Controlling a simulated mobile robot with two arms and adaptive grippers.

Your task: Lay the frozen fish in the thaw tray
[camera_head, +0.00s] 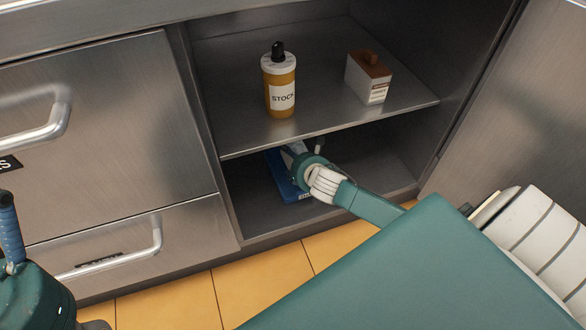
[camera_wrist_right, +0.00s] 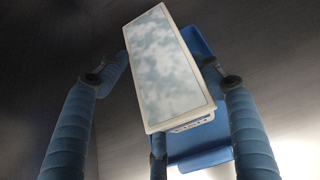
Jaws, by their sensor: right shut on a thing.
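The frozen fish is a flat white pack with a frosty blue-and-white face (camera_wrist_right: 168,62). In the right wrist view my right gripper (camera_wrist_right: 163,72) has its blue fingers around the pack, shut on it. In the head view this gripper (camera_head: 299,158) reaches under the shelf into the lower compartment, and only a pale bit of the pack (camera_head: 298,147) shows. The blue thaw tray (camera_head: 284,182) lies on the cabinet floor below and beside the gripper, partly hidden by it. The tray also shows behind the pack in the wrist view (camera_wrist_right: 205,157). My left gripper (camera_head: 8,225) is cut off at the left edge.
The cabinet shelf (camera_head: 225,135) is close above my right gripper. It bears a stock bottle (camera_head: 280,85) and a small brown-topped carton (camera_head: 368,78). Steel drawers with handles (camera_head: 45,128) stand left, a steel panel (camera_head: 510,120) right. Cabinet floor (camera_head: 258,222) is clear in front.

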